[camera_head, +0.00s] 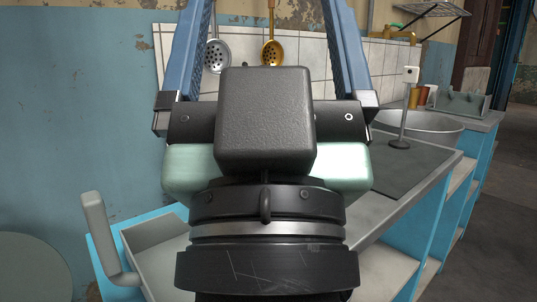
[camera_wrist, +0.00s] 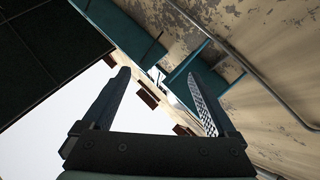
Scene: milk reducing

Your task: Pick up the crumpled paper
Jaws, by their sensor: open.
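My gripper (camera_wrist: 165,85) is open and empty in the wrist view, with its two fingers spread wide and pointing up toward the far wall area. In the head view my gripper (camera_head: 270,10) is raised in front of the camera, and its blue fingers reach to the top edge of the picture. No crumpled paper can be made out in either view. My gripper and wrist hide much of the middle of the head view.
A metal counter (camera_head: 385,215) with blue sides runs along the tiled wall (camera_head: 340,70). A basin (camera_head: 432,123) and a paper towel-like stand (camera_head: 403,110) are at right. Floor shows at far right.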

